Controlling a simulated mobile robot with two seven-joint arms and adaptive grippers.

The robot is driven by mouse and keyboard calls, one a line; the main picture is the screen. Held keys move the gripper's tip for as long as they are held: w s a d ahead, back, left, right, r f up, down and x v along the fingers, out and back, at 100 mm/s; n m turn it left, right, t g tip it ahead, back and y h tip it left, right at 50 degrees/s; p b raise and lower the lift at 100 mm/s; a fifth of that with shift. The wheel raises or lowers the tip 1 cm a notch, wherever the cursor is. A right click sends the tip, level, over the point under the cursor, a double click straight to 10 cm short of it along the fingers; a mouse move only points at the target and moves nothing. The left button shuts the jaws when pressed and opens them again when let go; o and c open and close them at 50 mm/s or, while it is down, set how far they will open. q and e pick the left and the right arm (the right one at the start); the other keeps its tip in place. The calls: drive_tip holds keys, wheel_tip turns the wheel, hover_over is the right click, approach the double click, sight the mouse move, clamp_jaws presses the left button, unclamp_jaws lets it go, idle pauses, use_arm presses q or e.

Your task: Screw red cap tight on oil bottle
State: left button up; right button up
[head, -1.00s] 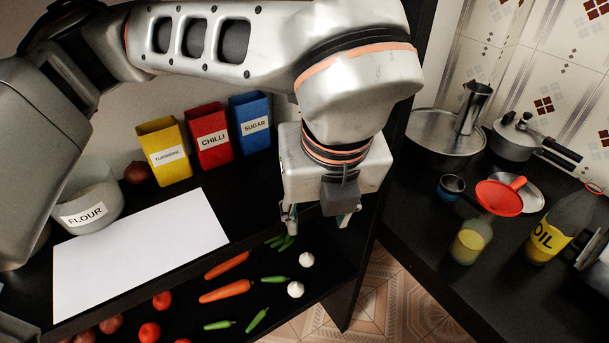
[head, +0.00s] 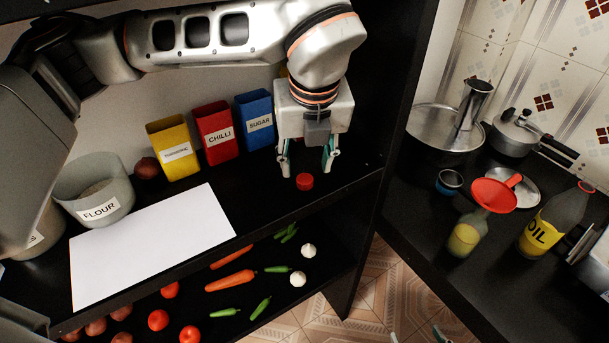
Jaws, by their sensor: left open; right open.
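The red cap (head: 305,181) lies on the upper black shelf, near its right end. My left gripper (head: 306,168) is open and points down just above and behind the cap, with one finger to each side. The fingers do not appear to touch it. The oil bottle (head: 552,222) stands upright on the black counter at the right, with a yellow OIL label and a small reddish patch at its top. My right gripper (head: 415,337) shows only as fingertips at the bottom edge, apart and empty.
Pots (head: 445,130) stand behind. Yellow, red and blue boxes (head: 218,135), a flour bowl (head: 97,195) and a white board (head: 150,245) share the upper shelf. Vegetables lie below.

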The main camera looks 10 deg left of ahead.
sight(305, 178)
use_arm(q)
drive_tip(key=shift+w, duration=0.2)
drive_tip(key=shift+f, duration=0.15)
drive_tip(key=shift+p+x, duration=0.3)
drive_tip(key=shift+x, duration=2.1)
drive_tip(key=c, duration=0.7)
